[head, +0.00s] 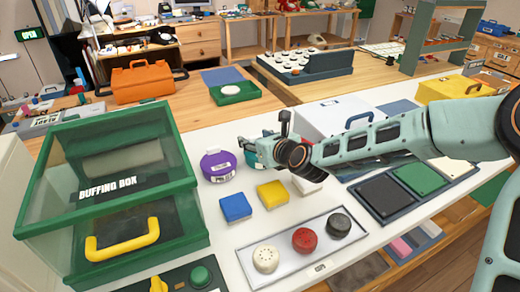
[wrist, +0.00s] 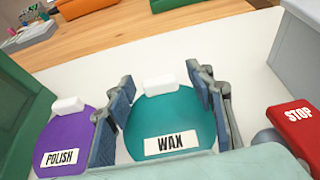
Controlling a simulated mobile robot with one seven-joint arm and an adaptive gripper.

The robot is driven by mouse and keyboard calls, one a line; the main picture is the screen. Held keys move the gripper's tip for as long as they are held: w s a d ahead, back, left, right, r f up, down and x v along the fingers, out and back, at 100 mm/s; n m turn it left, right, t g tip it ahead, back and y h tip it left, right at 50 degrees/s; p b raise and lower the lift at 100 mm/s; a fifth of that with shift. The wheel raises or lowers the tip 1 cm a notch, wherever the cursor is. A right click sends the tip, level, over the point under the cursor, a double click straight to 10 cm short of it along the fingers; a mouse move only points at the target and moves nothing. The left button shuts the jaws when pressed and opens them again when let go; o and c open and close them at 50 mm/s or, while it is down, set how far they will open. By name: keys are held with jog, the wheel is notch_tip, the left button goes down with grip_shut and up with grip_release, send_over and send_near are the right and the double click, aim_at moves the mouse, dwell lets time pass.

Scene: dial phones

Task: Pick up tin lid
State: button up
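A teal tin marked WAX (wrist: 170,115) has a flat round lid with a white knob (wrist: 158,87) near its far edge. A purple tin marked POLISH (wrist: 66,140) with a white knob stands left of it; it also shows in the head view (head: 217,166). My gripper (wrist: 165,88) is open, one finger at each side of the teal lid. I cannot tell whether the fingers touch it. In the head view my gripper (head: 262,146) is low over the white table beside the purple tin and hides most of the teal tin.
A green glass buffing box (head: 125,190) stands at the left. Blue (head: 235,207) and yellow (head: 272,193) blocks and a tray of round pieces (head: 320,268) lie in front. A red STOP block (wrist: 298,122) is right of my gripper, and a white case (head: 335,112) stands behind.

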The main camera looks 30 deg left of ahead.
jog(key=c, duration=1.2)
